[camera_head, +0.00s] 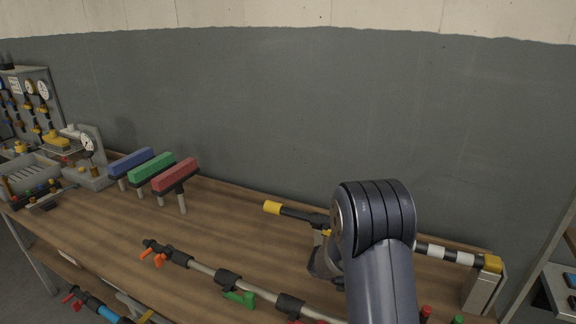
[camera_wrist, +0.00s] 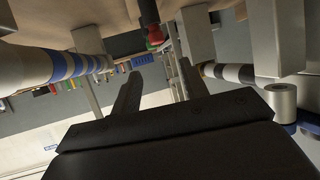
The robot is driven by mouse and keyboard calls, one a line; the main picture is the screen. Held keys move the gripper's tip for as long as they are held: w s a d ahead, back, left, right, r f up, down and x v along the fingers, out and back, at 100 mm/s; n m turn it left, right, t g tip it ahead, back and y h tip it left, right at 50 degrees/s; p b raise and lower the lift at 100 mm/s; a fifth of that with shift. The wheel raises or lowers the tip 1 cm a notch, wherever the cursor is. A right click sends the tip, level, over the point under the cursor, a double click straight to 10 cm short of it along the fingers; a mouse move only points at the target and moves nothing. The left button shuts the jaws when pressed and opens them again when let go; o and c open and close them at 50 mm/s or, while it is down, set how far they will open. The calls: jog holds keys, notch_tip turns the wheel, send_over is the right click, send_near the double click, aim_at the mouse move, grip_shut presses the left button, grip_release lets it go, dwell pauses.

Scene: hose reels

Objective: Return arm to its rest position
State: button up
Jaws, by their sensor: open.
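My arm rises in the front right of the head view, over the wooden bench (camera_head: 235,235), and its bend hides part of the bench behind it. My gripper (camera_wrist: 158,84) shows in the wrist view with its two dark fingers spread apart. Nothing is seen held between them. In the head view the gripper is hidden or cannot be told apart behind the arm.
A grey hose line (camera_head: 200,268) with orange and green handles runs along the bench front. Blue, green and red T-shaped pieces (camera_head: 175,175) stand left.

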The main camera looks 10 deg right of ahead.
aim_at(426, 308)
jog(key=p+x, duration=0.1)
jog(key=x, duration=0.6)
jog(key=shift+r, duration=0.15)
jog(key=shift+s+d+f, duration=0.1)
jog(key=shift+d+f, duration=0.3)
jog(key=shift+f, duration=0.15)
jog(key=shift+s+d+f, duration=0.1)
jog(key=shift+d+f, duration=0.25)
jog(key=shift+f, duration=0.25)
jog(key=shift+r, duration=0.35)
jog(key=shift+r, duration=0.1)
